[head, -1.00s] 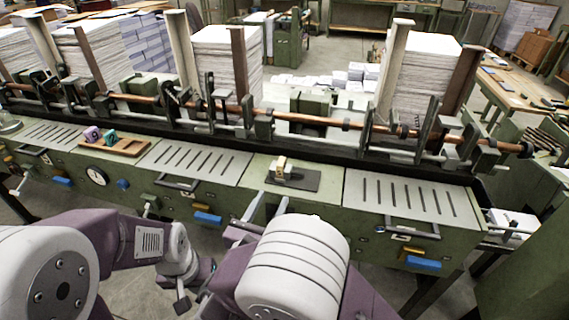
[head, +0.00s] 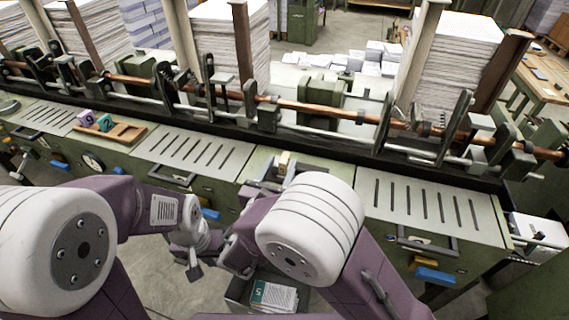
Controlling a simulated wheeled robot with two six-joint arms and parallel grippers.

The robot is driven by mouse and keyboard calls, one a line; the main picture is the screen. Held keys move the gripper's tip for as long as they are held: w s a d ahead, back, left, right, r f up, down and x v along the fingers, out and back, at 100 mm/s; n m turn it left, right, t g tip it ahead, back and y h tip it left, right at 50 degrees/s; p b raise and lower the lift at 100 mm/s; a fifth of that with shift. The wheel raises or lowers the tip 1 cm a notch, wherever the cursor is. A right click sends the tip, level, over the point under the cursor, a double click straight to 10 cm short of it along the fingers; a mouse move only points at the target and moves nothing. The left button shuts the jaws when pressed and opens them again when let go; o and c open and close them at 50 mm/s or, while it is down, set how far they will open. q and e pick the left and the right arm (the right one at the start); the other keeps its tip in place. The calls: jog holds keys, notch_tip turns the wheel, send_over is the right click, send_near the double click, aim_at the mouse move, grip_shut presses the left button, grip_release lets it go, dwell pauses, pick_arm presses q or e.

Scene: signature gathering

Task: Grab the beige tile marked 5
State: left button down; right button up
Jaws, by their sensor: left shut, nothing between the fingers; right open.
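A small beige tile (head: 284,160) sits on a dark mat on the green machine bench, right of centre in the head view. Its mark is too small to read. My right gripper (head: 283,172) is open, its grey fingers reaching in close to the tile from the near side. The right arm hides much of the mat and the near side of the tile, so I cannot tell whether the fingers touch it. My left gripper (head: 194,268) is shut and empty, hanging low in front of the bench.
A wooden tray (head: 125,134) on the left of the bench holds a purple tile (head: 86,117) and a teal tile (head: 105,122). A copper-coloured rod (head: 340,111) runs behind the bench top. A box below holds papers and a green card marked 5 (head: 270,293).

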aim_at(282, 165)
jog(key=x, duration=0.3)
jog(key=shift+w+d+f, duration=0.1)
jog(key=shift+c, duration=0.3)
grip_shut()
notch_tip(282, 165, up, 10)
jog(key=shift+r+p, duration=0.1)
jog(key=shift+p, duration=0.95)
